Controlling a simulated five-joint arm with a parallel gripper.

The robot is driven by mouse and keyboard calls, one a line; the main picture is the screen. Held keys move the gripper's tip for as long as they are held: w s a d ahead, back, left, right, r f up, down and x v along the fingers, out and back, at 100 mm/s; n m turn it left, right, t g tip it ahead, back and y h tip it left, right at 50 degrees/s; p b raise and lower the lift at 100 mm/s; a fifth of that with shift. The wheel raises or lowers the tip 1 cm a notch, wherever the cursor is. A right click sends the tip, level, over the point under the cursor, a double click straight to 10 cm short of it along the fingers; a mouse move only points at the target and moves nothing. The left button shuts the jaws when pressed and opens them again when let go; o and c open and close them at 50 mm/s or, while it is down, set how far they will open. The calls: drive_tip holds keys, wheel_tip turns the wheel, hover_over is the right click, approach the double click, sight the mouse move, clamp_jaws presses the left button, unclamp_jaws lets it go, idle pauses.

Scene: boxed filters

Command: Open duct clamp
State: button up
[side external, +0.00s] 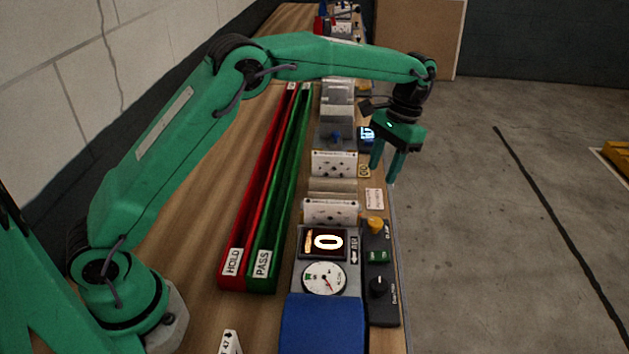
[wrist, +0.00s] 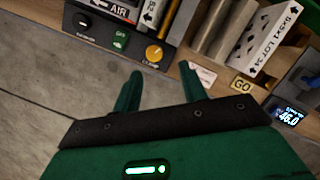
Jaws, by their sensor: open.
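A black control box (side external: 380,270) stands at the bench's right edge. On it are an orange knob (side external: 376,224) with a small label that seems to read clamp, a green button (side external: 377,257) and a black knob (side external: 378,287). The orange knob also shows in the wrist view (wrist: 154,53), just beyond the fingertips. My gripper (side external: 384,174) is open and empty, above the bench's right edge, behind the box and apart from it. In the wrist view my gripper (wrist: 161,75) has nothing between its fingers. I cannot make out the clamp's jaws.
A gauge unit (side external: 325,278) with a lit display reading 0 stands left of the box. Filters (side external: 333,164) stand in a row behind it. Red HOLD (side external: 232,268) and green PASS (side external: 262,270) channels lie left. The floor right of the bench is clear.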

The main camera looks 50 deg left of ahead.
drive_tip(key=g, duration=0.1)
approach(375, 220)
drive_tip(key=shift+w+d+f, duration=0.1)
drive_tip(key=shift+f, duration=0.25)
drive_tip(key=shift+f, duration=0.15)
drive_tip(key=shift+s+x, duration=0.1)
drive_tip(key=shift+x, duration=1.75)
drive_tip(key=shift+s+x, duration=0.15)
drive_tip(key=shift+x, duration=1.75)
drive_tip(key=shift+n, duration=0.4)
drive_tip(key=c, duration=0.7)
